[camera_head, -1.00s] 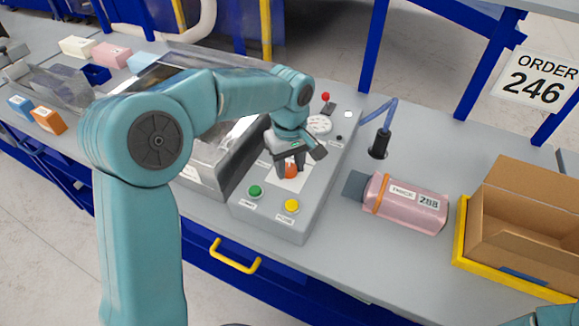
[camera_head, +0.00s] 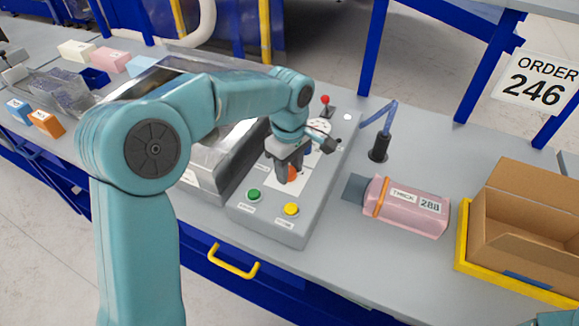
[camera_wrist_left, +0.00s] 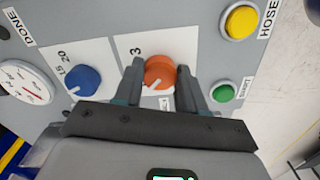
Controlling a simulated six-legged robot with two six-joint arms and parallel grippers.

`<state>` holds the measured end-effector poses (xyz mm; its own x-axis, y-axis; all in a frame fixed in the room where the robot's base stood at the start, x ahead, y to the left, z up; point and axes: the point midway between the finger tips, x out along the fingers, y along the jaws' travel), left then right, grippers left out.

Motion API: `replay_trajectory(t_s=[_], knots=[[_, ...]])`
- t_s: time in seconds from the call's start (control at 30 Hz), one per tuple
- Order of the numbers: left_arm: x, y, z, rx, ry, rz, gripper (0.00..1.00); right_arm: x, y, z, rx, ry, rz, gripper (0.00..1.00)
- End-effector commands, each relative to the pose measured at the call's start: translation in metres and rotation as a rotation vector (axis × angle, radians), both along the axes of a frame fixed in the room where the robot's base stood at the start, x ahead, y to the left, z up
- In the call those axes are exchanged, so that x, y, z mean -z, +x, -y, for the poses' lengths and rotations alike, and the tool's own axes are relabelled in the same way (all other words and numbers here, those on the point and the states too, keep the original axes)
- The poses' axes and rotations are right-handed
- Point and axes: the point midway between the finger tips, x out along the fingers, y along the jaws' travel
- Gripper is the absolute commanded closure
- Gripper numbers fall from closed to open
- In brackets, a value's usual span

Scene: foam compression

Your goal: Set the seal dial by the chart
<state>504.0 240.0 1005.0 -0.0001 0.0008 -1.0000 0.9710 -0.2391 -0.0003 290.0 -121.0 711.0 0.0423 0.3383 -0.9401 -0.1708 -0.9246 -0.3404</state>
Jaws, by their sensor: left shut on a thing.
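My left gripper (camera_head: 289,175) points down at the grey control box (camera_head: 264,225). In the left wrist view its two fingers (camera_wrist_left: 159,76) are shut around an orange dial (camera_wrist_left: 159,69), one on each side; the dial also shows in the head view (camera_head: 292,173). A "3" is printed beside the dial; its other marks and pointer are partly hidden. A blue dial (camera_wrist_left: 83,80) with marks 15 and 20 stands beside it. I cannot read which dial is labelled seal, and I make out no chart.
The box carries a green button (camera_head: 254,195), a yellow button (camera_head: 291,209), a gauge (camera_wrist_left: 25,82) and a red-tipped lever (camera_head: 325,99). A pink package (camera_head: 408,205) labelled THICK 288 lies to its right, near an open carton (camera_head: 530,220). A sign (camera_head: 538,80) reads ORDER 246.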

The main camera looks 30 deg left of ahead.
Motion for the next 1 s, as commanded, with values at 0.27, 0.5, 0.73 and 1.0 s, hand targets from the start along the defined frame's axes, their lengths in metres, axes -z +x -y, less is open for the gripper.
replay_trajectory(t_s=[0.27, 0.5, 0.73, 1.0], knots=[[-0.002, 0.001, -0.002, -0.002, 0.003, 0.007, 0.34, 0.0, 0.0, 0.0, 0.0, 0.0, 0.0, 0.57], [-0.001, 0.001, -0.001, 0.0, 0.001, 0.002, 0.34, 0.0, 0.0, 0.0, 0.0, 0.0, 0.0, 0.57], [-0.022, 0.001, -0.001, -0.001, 0.001, 0.008, 0.34, 0.0, 0.0, 0.0, 0.0, 0.0, 0.0, 0.57], [-0.095, 0.001, -0.001, -0.001, 0.0, 0.009, 0.34, -0.006, 0.0, 0.0, 0.0, 0.0, 0.0, 0.57]])
